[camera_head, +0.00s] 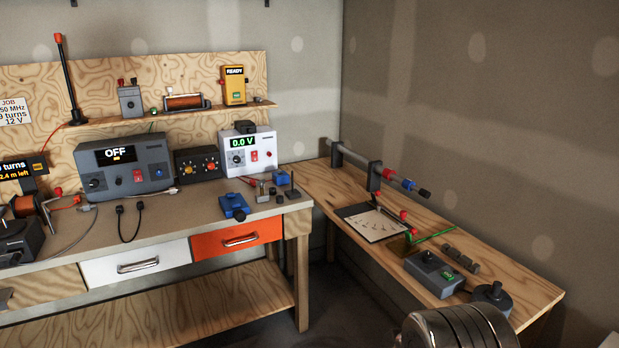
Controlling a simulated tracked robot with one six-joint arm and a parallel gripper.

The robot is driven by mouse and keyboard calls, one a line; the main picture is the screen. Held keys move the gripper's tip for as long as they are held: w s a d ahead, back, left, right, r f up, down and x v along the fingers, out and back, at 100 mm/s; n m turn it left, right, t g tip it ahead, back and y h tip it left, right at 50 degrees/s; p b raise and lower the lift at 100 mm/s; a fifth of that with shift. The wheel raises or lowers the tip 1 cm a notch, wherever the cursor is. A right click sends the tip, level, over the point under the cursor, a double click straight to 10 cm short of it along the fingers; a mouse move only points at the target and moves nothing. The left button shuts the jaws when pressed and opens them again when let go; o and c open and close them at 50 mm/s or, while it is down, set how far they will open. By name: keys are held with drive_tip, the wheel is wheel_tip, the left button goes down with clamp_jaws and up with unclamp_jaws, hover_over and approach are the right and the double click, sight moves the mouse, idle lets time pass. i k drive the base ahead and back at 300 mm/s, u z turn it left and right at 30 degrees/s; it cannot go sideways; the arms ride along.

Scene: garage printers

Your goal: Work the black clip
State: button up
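Two small black ends of a dark lead, which may be clips, lie on the left workbench; one black end (119,210) is left of the other black end (140,206). The dark lead (122,232) loops down over the bench's front edge. I cannot tell for sure which small black part is the black clip, or whether it is open or shut. A red clip-like part (58,191) shows further left by a copper spool (26,206). My gripper is not in view.
A grey unit reading OFF (125,167) and a white supply reading 0.0 V (248,152) stand at the back. A blue vise-like tool (235,207) is near the front edge. The right bench (515,283) holds a grey box (434,273). A ribbed metal part, probably mine, fills the bottom.

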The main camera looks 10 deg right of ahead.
sight(377, 192)
drive_tip(key=i, duration=2.55)
drive_tip(key=u, duration=1.45)
